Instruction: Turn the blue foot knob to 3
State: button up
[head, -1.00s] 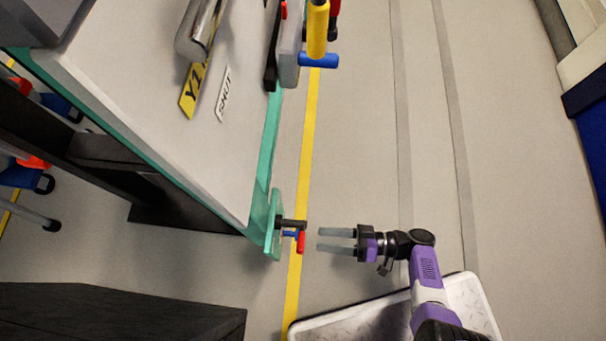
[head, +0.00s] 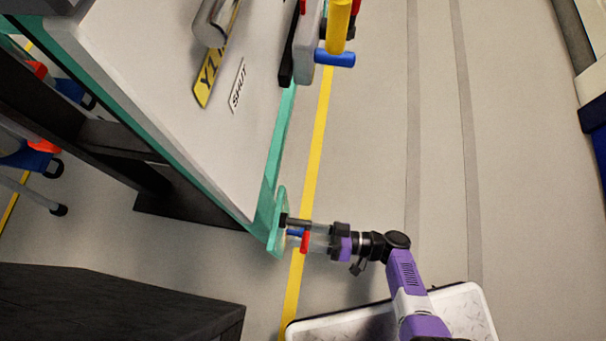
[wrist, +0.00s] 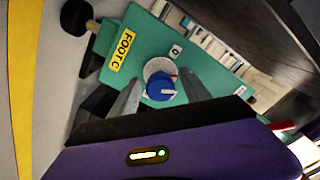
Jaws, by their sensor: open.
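The blue foot knob (wrist: 161,87) sits on a pale round dial (wrist: 157,68) on a green plate (wrist: 203,70). A white mark shows on the knob's face and a red mark beside it. A small tag reading 0 (wrist: 176,50) is above the dial, and a yellow label (wrist: 122,51) reads FOOT C. My gripper (head: 313,238) is open, with one finger on each side of the knob in the wrist view. I cannot tell whether the fingers touch it. In the head view the blue knob (head: 295,232) is partly hidden at the fingertips.
A black knob (wrist: 76,16) sticks out at the plate's upper left in the wrist view. A red handle (head: 305,241) is close to my fingertips in the head view. A large pale panel (head: 170,120) with a SHUT sign stands above. Open floor (head: 370,150) lies to the right.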

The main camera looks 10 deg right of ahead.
grip_shut()
jog(key=m, duration=0.5)
jog(key=shift+m, duration=0.3)
jog(key=m+p, duration=0.1)
jog(key=m, duration=0.5)
jog(key=shift+r, duration=0.1)
jog(key=m+p, duration=0.1)
jog(key=m, duration=0.5)
jog(key=shift+m, duration=0.3)
jog(key=m+p, duration=0.1)
jog(key=m, duration=0.4)
jog(key=shift+m, duration=0.3)
